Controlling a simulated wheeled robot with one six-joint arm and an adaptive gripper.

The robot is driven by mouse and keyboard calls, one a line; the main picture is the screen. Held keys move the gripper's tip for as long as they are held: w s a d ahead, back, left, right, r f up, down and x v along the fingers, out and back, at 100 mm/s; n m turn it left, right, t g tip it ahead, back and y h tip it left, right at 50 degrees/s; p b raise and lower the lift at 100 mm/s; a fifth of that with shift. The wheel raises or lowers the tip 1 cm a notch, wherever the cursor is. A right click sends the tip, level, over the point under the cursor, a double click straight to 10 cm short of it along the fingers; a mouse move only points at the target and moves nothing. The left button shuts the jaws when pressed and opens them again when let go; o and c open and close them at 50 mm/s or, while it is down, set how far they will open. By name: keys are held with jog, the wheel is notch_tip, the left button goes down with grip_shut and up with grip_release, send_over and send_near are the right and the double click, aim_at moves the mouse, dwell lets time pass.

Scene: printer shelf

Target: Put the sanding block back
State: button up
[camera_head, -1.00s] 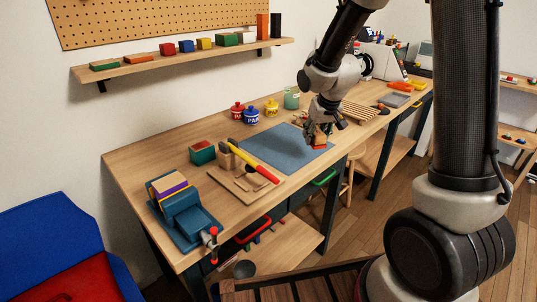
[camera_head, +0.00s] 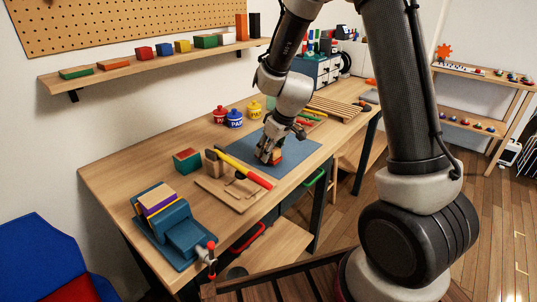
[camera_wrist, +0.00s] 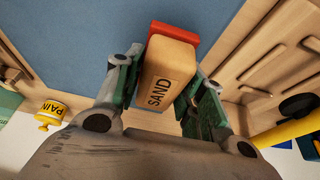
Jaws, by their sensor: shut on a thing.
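The sanding block (camera_wrist: 168,68) is tan with a red end and carries the label SAND. My gripper (camera_wrist: 157,92) is shut on it, with one finger on each side, in the wrist view. In the head view my gripper (camera_head: 270,157) holds the block (camera_head: 277,157) over the blue mat (camera_head: 300,153). Whether the block touches the mat cannot be told. A wooden tool board (camera_head: 218,190) with cut recesses lies on the bench left of the gripper; its recesses also show in the wrist view (camera_wrist: 275,50).
A green-and-red box (camera_head: 187,160) and a blue vise (camera_head: 180,228) stand further left. Paint pots (camera_head: 235,119) stand behind the mat. A slatted rack (camera_head: 335,108) is at the right. The bench's left back is clear.

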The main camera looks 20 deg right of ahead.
jog(key=shift+f, duration=0.8)
jog(key=o, duration=1)
jog(key=shift+f, duration=0.15)
jog(key=s+d+r+m, duration=0.1)
jog(key=s+d+r, duration=0.3)
jog(key=s+r, duration=0.45)
jog(key=s+d+r+m, duration=0.2)
jog(key=s+d+r, duration=0.25)
jog(key=r, duration=0.65)
jog(key=s+d+r+m+h, duration=0.1)
jog(key=s+d, duration=0.1)
jog(key=s, duration=0.3)
jog(key=s+d+r+m, duration=0.1)
jog(key=s+d, duration=0.1)
jog(key=s, duration=0.3)
jog(key=s+d+r+m+h, duration=0.1)
jog(key=s+d+r, duration=0.1)
jog(key=s, duration=0.4)
jog(key=shift+d+m+h, duration=0.2)
jog(key=shift+m+h, duration=0.1)
jog(key=shift+m, duration=0.1)
